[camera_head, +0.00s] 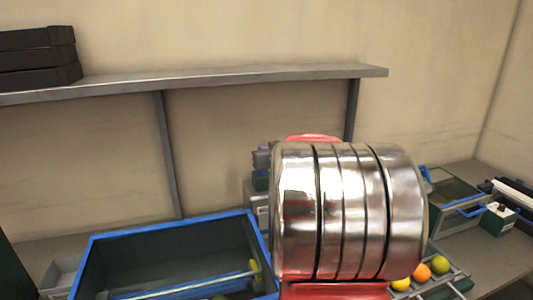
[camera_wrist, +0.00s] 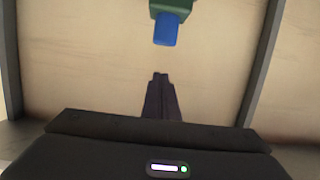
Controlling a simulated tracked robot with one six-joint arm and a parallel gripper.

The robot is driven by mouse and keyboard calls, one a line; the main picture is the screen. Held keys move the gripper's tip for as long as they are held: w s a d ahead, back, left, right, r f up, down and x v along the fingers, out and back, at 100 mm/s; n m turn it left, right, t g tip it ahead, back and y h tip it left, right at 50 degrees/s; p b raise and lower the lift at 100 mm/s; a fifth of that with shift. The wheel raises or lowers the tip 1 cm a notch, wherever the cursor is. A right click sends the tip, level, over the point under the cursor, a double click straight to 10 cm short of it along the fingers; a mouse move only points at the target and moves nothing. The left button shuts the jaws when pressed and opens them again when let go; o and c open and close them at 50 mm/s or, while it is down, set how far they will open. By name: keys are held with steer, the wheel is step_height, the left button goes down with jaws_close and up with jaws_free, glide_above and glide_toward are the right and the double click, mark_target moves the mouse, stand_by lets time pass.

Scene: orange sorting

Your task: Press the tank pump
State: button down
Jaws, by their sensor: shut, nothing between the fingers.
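In the wrist view, my gripper (camera_wrist: 160,77) is shut, its dark fingers together and empty. Ahead of the fingertips, higher in the picture, is a green fitting (camera_wrist: 170,6) with a blue cylindrical end (camera_wrist: 166,29). It looks like the pump, though its top is cut off by the picture edge. A gap of background shows between the fingertips and the blue end. In the head view, a large blue-rimmed grey tank (camera_head: 165,230) stands at lower left. My shiny arm link covers the centre right, and I cannot make out my gripper there.
A wall shelf (camera_head: 230,77) on posts runs along the back, with black crates (camera_head: 38,57) at its left end. At right are a smaller blue-trimmed container (camera_head: 455,205) and a tray holding a yellow fruit (camera_head: 440,264) and an orange (camera_head: 422,271). My arm hides the middle of the bench.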

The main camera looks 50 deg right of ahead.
mark_target(262, 172)
steer(key=shift+f, duration=2)
steer(key=shift+d+f, duration=0.1)
